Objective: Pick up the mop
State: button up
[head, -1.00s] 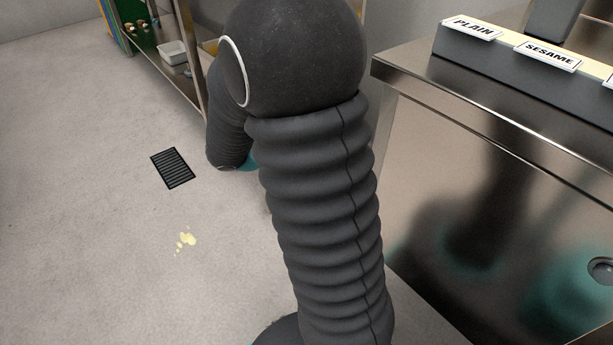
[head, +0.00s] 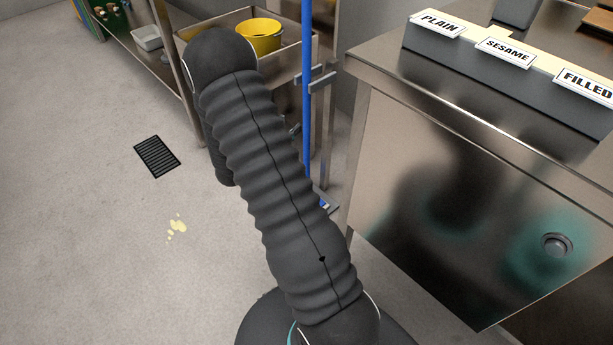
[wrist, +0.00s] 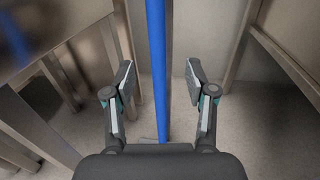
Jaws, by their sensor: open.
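The mop shows as an upright blue handle (head: 306,92) right of my arm in the head view, in front of the shelf unit; brackets sit beside it. In the wrist view the blue handle (wrist: 156,60) runs down between the open fingers of my gripper (wrist: 160,80), nearer the left finger, with gaps on both sides. I cannot tell how far in depth it is from the fingertips. The mop's lower end is partly hidden behind my arm in the head view and by the gripper body in the wrist view.
A steel counter (head: 410,130) with labelled bins stands close on the right.

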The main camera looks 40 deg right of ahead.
aim_at(304, 111)
jog(key=p+x, duration=0.1)
jog(key=x, duration=0.9)
jog(key=shift+w+f, duration=0.1)
jog(key=shift+w, duration=0.05)
grip_shut()
